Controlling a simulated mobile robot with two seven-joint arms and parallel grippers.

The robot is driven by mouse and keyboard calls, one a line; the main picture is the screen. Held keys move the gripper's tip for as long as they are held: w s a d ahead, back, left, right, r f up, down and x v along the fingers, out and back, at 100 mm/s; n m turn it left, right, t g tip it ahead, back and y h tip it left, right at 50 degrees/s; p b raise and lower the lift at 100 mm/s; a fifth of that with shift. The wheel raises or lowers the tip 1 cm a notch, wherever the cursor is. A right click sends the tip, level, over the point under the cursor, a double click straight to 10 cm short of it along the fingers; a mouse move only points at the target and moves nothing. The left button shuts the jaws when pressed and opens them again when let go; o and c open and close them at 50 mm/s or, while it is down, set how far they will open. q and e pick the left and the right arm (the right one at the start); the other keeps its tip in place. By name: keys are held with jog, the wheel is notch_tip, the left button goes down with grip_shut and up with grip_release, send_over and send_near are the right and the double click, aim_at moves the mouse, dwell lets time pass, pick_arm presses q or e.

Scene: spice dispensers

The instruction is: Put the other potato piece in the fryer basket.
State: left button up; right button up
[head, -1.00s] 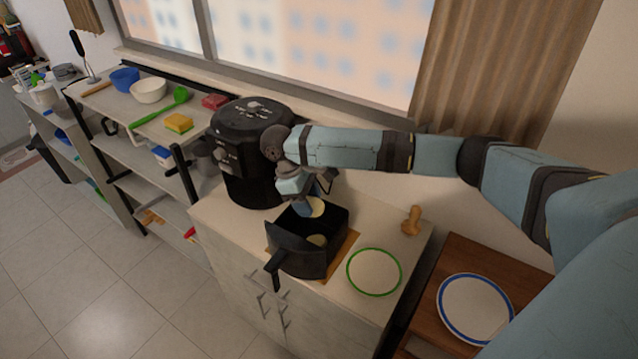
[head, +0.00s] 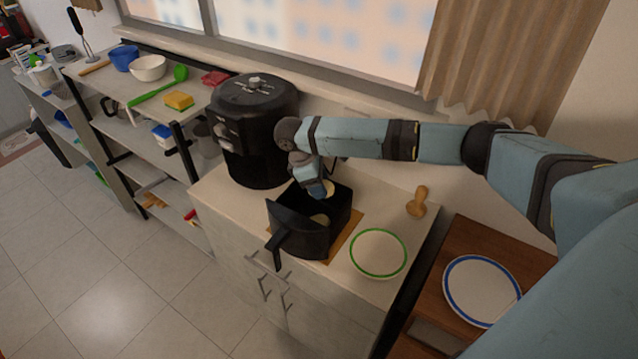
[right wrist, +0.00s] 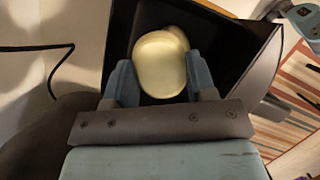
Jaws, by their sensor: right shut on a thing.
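The black fryer basket (head: 299,240) stands on a wooden board on the counter, with its handle toward the front left. One pale yellow potato piece (head: 320,220) lies inside it. My right gripper (head: 325,191) reaches down into the basket's opening from above. It is shut on the other potato piece (head: 329,187), which is at the level of the rim. In the right wrist view the held potato piece (right wrist: 160,62) sits between the two blue fingers, with the dark basket interior (right wrist: 152,18) behind it. My left gripper is not in view.
The black air fryer body (head: 255,125) stands just behind the basket. A green-rimmed plate (head: 378,253) lies right of the basket, empty. A wooden pestle-like object (head: 418,202) is near the wall. A blue-rimmed plate (head: 482,290) lies on the brown table at right.

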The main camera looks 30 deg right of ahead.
jog(key=o, duration=1)
jog(key=shift+w+a+r, duration=0.1)
jog(key=shift+a+r, duration=0.05)
jog(key=shift+r, duration=0.2)
jog(key=v, duration=1.3)
